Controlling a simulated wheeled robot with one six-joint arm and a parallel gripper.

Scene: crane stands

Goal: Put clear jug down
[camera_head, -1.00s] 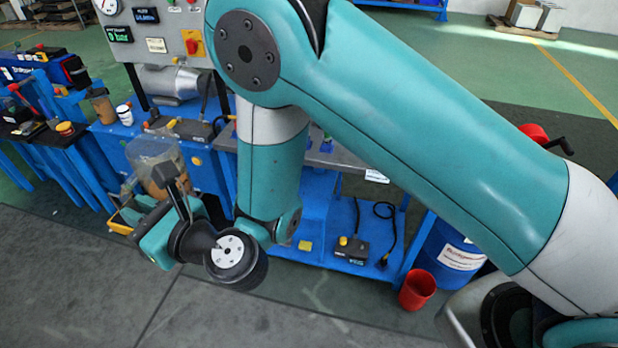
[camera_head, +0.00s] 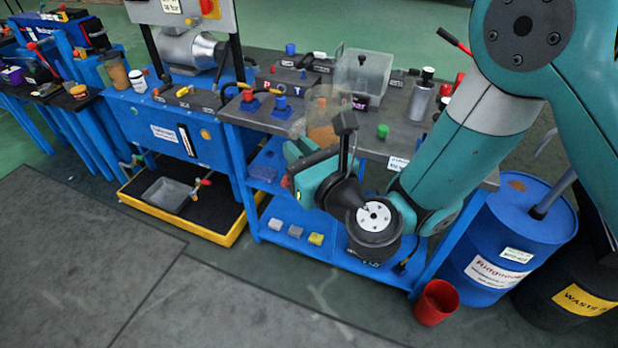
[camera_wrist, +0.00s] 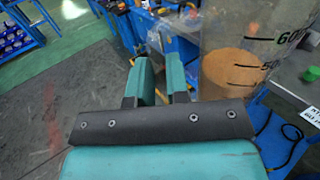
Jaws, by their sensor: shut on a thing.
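The clear jug (camera_head: 321,110) is see-through, with tan-orange contents low inside. In the head view it is in front of the dark-topped workbench (camera_head: 232,113) and overlaps its front edge; I cannot tell whether it touches the top. In the wrist view the jug (camera_wrist: 228,45) stands large at the upper right, with black scale marks, roughly upright. My gripper (camera_wrist: 160,68) is shut on the jug, probably at its handle; the exact contact is not clear. In the head view my gripper (camera_head: 297,158) is partly hidden behind my wrist.
A clear open box (camera_head: 362,76), a metal flask (camera_head: 420,102) and a green knob (camera_head: 382,131) are on the bench. A red bucket (camera_head: 437,302) and blue drum (camera_head: 510,240) stand at the right. The grey floor in front is clear.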

